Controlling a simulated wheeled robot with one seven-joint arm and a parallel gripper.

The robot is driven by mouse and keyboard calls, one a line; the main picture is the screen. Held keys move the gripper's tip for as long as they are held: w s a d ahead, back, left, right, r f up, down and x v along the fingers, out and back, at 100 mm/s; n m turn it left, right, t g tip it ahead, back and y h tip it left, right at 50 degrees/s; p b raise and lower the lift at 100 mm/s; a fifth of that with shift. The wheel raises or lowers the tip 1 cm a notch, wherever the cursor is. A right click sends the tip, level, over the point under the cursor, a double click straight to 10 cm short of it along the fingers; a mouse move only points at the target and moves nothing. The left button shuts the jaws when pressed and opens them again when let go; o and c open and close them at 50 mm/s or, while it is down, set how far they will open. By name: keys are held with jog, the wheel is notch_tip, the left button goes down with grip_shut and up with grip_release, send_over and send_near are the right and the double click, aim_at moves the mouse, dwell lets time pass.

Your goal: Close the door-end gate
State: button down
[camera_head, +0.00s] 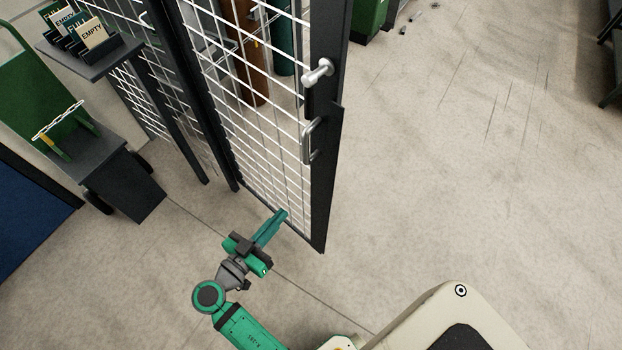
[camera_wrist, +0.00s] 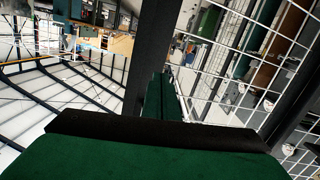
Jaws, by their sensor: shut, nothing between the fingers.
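The gate (camera_head: 262,143) is a white wire-mesh panel in a dark frame, standing out toward me in the head view. My gripper (camera_head: 278,222) is shut and empty, low by the mesh near the gate's bottom and left of the free edge post. I cannot tell whether the fingertips touch the mesh. In the wrist view, the mesh (camera_wrist: 243,70) fills the right side, and the shut green fingers (camera_wrist: 162,98) show at the centre.
A green hand truck (camera_head: 50,110) with a dark box-like base stands at the left. A shelf of FULL and EMPTY signs (camera_head: 90,55) is on the cage at upper left. Brown and teal cylinders (camera_head: 283,50) stand behind the mesh.

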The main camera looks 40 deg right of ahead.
notch_tip(320, 180, up, 3)
jog(key=m+g+h, duration=0.1)
jog(key=m+g, duration=0.1)
send_near(320, 172)
jog(key=shift+m+h, duration=0.3)
jog(key=x, duration=0.6)
jog(key=shift+w+d+f, duration=0.1)
jog(key=shift+d+f, duration=0.1)
jog(key=shift+f, duration=0.1)
